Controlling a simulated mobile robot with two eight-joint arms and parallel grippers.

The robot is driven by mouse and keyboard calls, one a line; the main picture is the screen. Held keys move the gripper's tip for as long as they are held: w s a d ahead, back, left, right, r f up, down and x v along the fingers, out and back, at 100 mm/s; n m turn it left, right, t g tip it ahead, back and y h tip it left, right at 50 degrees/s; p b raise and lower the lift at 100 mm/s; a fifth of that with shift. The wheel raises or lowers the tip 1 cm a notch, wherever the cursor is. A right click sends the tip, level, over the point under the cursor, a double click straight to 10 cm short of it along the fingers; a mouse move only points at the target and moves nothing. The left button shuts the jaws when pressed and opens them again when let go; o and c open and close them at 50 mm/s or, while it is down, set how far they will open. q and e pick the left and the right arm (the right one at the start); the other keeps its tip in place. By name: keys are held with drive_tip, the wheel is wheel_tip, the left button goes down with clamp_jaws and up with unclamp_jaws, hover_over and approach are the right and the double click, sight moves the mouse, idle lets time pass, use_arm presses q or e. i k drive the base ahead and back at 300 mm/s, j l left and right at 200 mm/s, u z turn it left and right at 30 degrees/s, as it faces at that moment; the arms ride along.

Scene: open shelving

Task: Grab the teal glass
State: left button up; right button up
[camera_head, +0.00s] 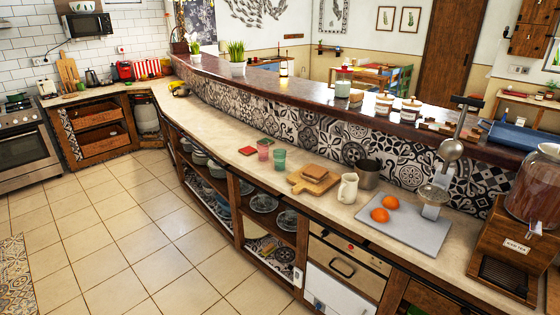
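The teal glass (279,159) stands upright on the beige stone counter (225,140), around its middle. A pink-red glass (263,149) stands close beside it on the left. Small red and green flat items (248,150) lie a little further left. To the right of the teal glass is a wooden board (313,181) with a brown block on it. Nothing covers the teal glass from this side. Neither of my grippers shows in the head view.
A white pitcher (347,188), a metal pot (369,173), a grey tray (411,231) with oranges and a metal juicer (437,190) stand to the right. A raised wooden ledge (300,95) runs behind. Open shelves with dishes lie below. The tiled floor (120,230) is clear.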

sight(279, 155)
drive_tip(key=i+j+z, duration=0.45)
drive_tip(key=i+j, duration=0.4)
drive_tip(key=i, duration=0.35)
drive_tip(key=i+j+z, duration=0.45)
drive_tip(key=i+j, duration=0.6)
drive_tip(key=j, duration=0.25)
